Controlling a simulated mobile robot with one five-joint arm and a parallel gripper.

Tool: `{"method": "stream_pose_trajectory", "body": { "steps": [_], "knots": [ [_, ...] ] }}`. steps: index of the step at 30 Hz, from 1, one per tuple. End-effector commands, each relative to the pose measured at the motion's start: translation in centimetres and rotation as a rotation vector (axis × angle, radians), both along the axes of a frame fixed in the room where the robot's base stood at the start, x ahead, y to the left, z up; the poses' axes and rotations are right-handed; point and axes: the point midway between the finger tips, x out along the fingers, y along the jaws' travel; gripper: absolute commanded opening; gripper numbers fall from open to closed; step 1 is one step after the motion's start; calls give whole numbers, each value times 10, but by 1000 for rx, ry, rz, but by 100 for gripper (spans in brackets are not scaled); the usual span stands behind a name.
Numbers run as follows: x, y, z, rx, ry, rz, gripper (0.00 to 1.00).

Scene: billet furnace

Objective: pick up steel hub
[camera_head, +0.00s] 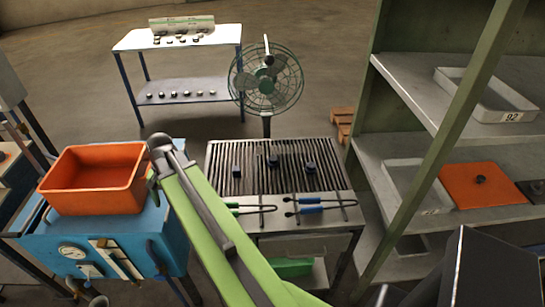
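I cannot pick out the steel hub for certain. Several small dark blocks (273,161) stand on the slatted grill table (227,180) in the middle. Several small dark pieces (182,94) lie on the far white table. My green arm crosses from the bottom centre up to the left, its upper end beside the orange bin. My gripper cannot be made out.
An orange bin (97,178) stands on a blue machine (120,245) with a gauge. Tongs (316,210) lie along the grill's front edge. A green fan (266,80) stands behind. The shelf's green post (440,150) partly blocks the shelves, which hold grey trays (485,97).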

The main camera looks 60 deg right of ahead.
Motion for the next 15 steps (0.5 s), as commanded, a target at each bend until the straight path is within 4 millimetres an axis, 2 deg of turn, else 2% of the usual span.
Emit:
{"method": "stream_pose_trajectory", "body": {
  "steps": [1,2,3,5,6,8,9,12,15],
  "knots": [
    [-5,-54,26,31,-3,-212,72],
    [-11,-83,34,51,-4,-341,72],
    [-22,-120,44,80,-6,-511,72],
    [-42,-175,59,126,-10,-766,72],
    [-60,-211,69,159,-13,-934,72],
    [-89,-262,83,211,-16,-1175,72],
    [-110,-292,92,244,-19,-1325,72],
    [-161,-353,110,326,-26,-1640,72],
    [-201,-391,120,388,-32,-1858,72]
  ]
}}
